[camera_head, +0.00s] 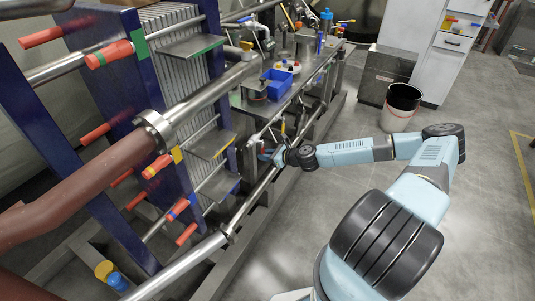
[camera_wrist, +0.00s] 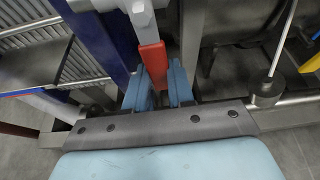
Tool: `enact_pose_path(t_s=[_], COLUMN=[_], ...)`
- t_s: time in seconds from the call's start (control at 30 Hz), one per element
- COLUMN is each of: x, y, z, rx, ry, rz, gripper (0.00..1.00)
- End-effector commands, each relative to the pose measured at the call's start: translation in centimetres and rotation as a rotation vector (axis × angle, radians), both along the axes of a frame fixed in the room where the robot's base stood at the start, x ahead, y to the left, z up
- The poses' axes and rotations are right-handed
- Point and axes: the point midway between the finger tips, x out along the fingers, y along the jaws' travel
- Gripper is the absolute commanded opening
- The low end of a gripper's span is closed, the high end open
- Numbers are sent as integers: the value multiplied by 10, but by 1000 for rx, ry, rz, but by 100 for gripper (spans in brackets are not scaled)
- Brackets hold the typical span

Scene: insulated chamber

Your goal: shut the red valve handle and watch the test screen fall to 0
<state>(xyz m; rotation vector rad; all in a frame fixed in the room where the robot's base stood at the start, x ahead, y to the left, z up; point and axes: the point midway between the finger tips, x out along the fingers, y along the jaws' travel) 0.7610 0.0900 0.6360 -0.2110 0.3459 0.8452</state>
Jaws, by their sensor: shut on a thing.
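The red valve handle (camera_wrist: 153,60) shows in the wrist view, hanging from a grey metal valve body (camera_wrist: 140,12). My gripper (camera_wrist: 160,82) has its two blue fingers on either side of the handle's lower end and is shut on it. The lowest part of the handle is hidden between the fingers. In the head view my gripper (camera_head: 268,156) is beside the rig's lower pipe, and the handle is too small there to make out. I cannot make out a test screen in either view.
A blue-framed plate rig with red-ended rods (camera_head: 110,54) fills the left. A blue bin (camera_head: 277,84) and small items stand on the bench behind my gripper. The grey floor (camera_head: 490,190) at right is clear.

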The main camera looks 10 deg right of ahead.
Motion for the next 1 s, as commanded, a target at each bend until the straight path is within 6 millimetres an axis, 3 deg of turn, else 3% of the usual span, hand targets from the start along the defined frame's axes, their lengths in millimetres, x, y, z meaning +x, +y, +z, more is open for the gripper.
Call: enact_pose_path(t_s=[0.67,0.7,0.93,1.0], x=[-4,-4,-3,-3], y=[2,3,3,3], z=[-3,-3,-2,-2], rx=[39,38,38,38], ry=[53,54,50,50], rz=[-1,-1,0,0], gripper=[0,25,47,49])
